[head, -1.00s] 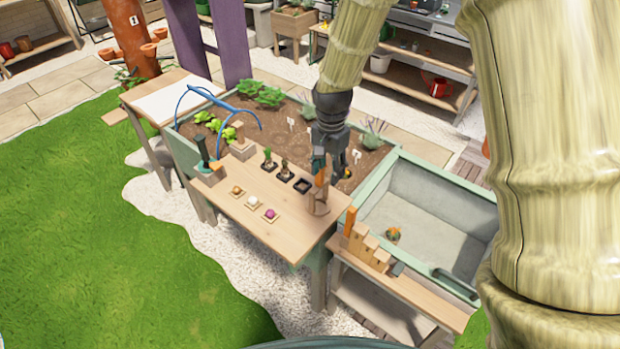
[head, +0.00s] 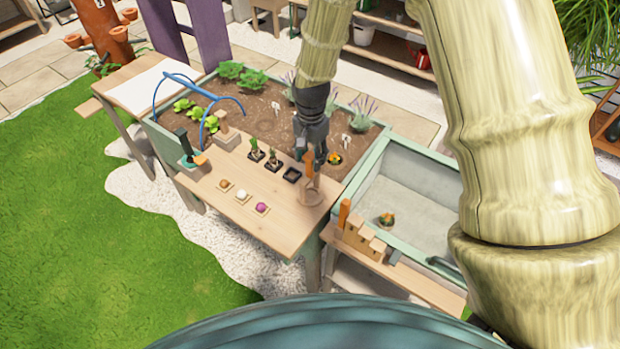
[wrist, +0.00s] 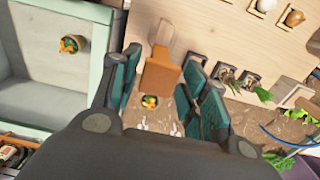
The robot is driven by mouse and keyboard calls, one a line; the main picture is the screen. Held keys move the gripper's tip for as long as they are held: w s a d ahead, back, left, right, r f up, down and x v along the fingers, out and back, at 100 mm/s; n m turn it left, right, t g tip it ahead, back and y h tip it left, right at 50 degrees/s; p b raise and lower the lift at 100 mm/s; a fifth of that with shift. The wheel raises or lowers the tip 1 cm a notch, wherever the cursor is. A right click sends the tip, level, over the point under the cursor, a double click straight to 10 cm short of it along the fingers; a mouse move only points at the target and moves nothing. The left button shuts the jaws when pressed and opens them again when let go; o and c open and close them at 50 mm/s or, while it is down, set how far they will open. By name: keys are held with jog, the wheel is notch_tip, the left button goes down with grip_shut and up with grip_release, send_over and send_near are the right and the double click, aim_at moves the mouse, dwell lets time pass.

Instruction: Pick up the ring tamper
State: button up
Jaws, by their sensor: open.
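What looks like the ring tamper (head: 312,192) stands upright near the right end of the wooden potting table, with an orange handle above a pale wooden base. In the wrist view its orange part (wrist: 161,77) shows between the fingers, with the pale wooden part just above it. My gripper (head: 315,152) is at the handle's upper end, fingers pointing down. In the wrist view my gripper (wrist: 160,72) has its dark green pads apart, one on each side of the orange part, with visible gaps. Contact is not evident.
Small black pots (head: 273,164) and bulbs on squares (head: 243,196) stand left of the tamper. A stepped wooden block (head: 362,236) with an orange-handled tool sits at the right, beside a grey tub (head: 423,190). A planted soil bed (head: 262,122) lies behind, with a blue hooped tool (head: 204,88).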

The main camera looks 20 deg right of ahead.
aim_at(310, 169)
jog(key=shift+s+f, duration=0.1)
jog(key=shift+s, duration=0.15)
jog(key=shift+f+p, duration=0.35)
jog(key=shift+p, duration=0.2)
jog(key=shift+a+f+p, duration=0.15)
jog(key=shift+f+p, duration=0.75)
jog(key=shift+f, duration=1.25)
jog(key=shift+s, duration=0.1)
grip_shut()
